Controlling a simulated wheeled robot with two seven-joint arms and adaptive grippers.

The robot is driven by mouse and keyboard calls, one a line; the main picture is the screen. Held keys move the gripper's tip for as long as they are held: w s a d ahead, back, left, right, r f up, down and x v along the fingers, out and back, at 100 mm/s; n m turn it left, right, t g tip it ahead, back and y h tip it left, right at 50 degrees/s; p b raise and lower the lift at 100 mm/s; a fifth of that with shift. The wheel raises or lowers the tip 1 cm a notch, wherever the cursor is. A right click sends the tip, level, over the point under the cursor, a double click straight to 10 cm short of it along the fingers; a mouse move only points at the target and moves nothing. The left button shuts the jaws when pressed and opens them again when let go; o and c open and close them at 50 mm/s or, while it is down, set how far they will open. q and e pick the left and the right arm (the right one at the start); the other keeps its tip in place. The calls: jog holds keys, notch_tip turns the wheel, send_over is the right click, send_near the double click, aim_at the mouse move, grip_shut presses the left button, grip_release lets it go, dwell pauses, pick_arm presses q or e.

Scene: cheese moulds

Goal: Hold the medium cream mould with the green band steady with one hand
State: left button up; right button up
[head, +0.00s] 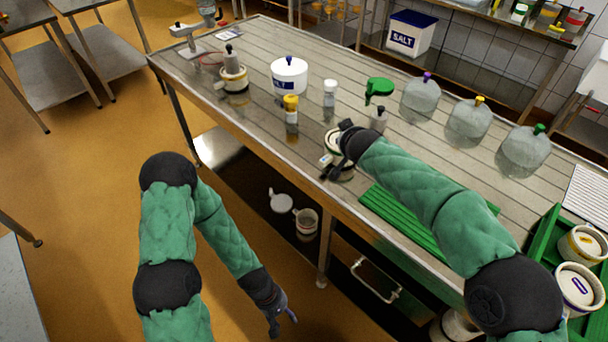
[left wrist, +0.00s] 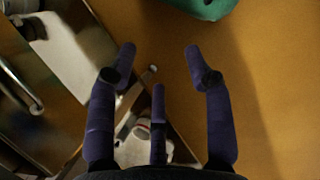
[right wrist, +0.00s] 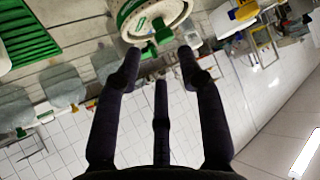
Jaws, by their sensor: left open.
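The cream mould with green marking (right wrist: 152,14) is at the top of the right wrist view, just beyond my right fingertips. In the head view the mould (head: 341,173) is on the near side of the steel table, partly hidden by my right gripper (head: 338,152). A green part sticks out from it towards the fingers. My right gripper (right wrist: 160,54) has its fingers spread, with no clear grip on the mould. My left gripper (head: 281,318) is open and empty, low over the floor in front of the table. Its spread fingers (left wrist: 158,52) also show in the left wrist view.
A white tub (head: 289,76), a yellow-capped bottle (head: 291,110) and a shaker (head: 330,93) stand left of the mould. Clear jugs (head: 467,121) stand at the back right. A green slatted mat (head: 400,221) lies under my right arm. A green crate (head: 541,250) holds moulds.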

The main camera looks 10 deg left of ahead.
aim_at(321, 165)
pick_arm(q)
jog(key=w+d+r+n+t+h, duration=0.2)
jog(key=w+d+r+n+h, duration=0.35)
jog(key=n, duration=0.55)
jog(key=w+d+r+n+t+h, duration=0.2)
jog(key=w+r+n, duration=0.5)
jog(key=n, duration=0.4)
jog(key=w+a+r+n+t, duration=0.4)
jog(key=w+r+n+t, duration=0.25)
jog(key=w+n, duration=0.2)
jog(key=w+a+r+n+t, duration=0.3)
jog(key=w+r+n+t, duration=0.4)
jog(key=w, duration=0.3)
jog(key=shift+g+y, duration=0.45)
jog(key=shift+g, duration=0.2)
jog(key=x, duration=0.3)
jog(key=r+x, duration=0.1)
jog(key=x, duration=0.6)
jog(key=shift+w+r, duration=0.2)
jog(key=shift+w, duration=0.15)
